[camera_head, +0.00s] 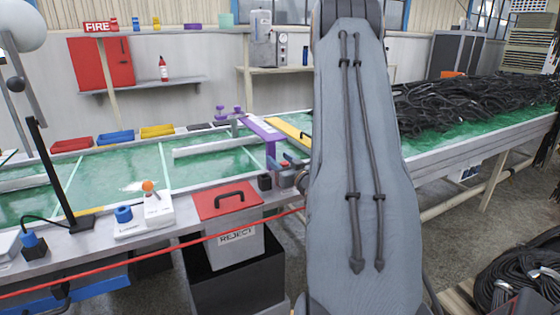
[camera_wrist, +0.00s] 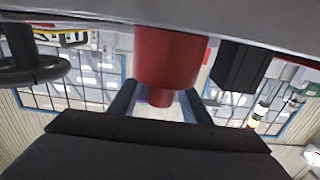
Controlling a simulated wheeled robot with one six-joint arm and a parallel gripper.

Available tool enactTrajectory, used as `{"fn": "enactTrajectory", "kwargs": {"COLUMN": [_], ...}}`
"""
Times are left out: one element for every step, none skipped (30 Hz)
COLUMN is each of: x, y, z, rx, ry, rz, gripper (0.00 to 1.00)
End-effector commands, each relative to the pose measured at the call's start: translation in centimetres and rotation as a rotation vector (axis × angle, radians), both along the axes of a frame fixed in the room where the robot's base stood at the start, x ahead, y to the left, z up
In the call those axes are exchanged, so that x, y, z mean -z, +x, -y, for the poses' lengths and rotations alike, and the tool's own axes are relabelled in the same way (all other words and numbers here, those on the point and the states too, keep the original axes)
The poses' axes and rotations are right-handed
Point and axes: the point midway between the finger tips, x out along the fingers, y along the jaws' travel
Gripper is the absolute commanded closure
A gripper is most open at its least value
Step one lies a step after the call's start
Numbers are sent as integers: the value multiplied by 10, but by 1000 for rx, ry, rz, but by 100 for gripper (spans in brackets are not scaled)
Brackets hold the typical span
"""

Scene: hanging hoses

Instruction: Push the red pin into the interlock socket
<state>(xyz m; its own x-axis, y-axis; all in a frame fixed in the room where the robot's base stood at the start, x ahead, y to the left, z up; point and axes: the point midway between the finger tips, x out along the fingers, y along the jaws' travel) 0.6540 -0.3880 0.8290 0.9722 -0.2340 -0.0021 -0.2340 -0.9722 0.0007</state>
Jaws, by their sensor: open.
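In the wrist view a red cylinder (camera_wrist: 170,58), which looks like the red pin, hangs from a grey edge at the top. Its narrower red end (camera_wrist: 160,98) shows between the two blue-grey fingers of my gripper (camera_wrist: 165,92). The fingers are apart, one on each side of the red part; I cannot tell whether they touch it. A black block (camera_wrist: 240,66) is just right of the red cylinder. In the head view my arm hides my gripper. I cannot make out the interlock socket for sure in either view.
A green-topped conveyor (camera_head: 110,175) runs across the head view, with a purple frame (camera_head: 262,130) over it. Black hoses (camera_head: 470,105) are piled at the right. A red-lidded reject bin (camera_head: 228,200) stands in front, and a red cord (camera_head: 150,264) crosses there.

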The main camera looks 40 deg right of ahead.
Motion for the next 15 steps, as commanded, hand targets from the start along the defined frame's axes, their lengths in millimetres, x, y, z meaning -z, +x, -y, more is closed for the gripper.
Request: {"fn": "enactTrajectory", "kwargs": {"x": [0, 0, 0, 0, 1, 0, 0, 1, 0, 0, 0, 0, 0, 0, 0], "y": [-1, -2, -5, -8, -12, -17, -22, -27, -34, -39, -44, -50, -54, -58, -63], "z": [0, 0, -1, -1, -2, -3, -4, -6, -7, -8, -9, -11, -12, -13, -14], "rx": [0, 1, 1, 1, 2, 2, 2, 2, 3, 3, 3, 2, 2, 2, 3], "ry": [0, 0, 0, 0, 1, 0, 0, 1, 0, 1, 1, 1, 1, 1, 0], "rz": [0, 0, -1, -1, -2, -1, -1, -2, -1, -1, -1, -2, -2, -1, -1], "gripper": [57, 57, 57, 57, 57, 57, 57, 57, 57, 57, 57, 57, 57, 57, 57]}}
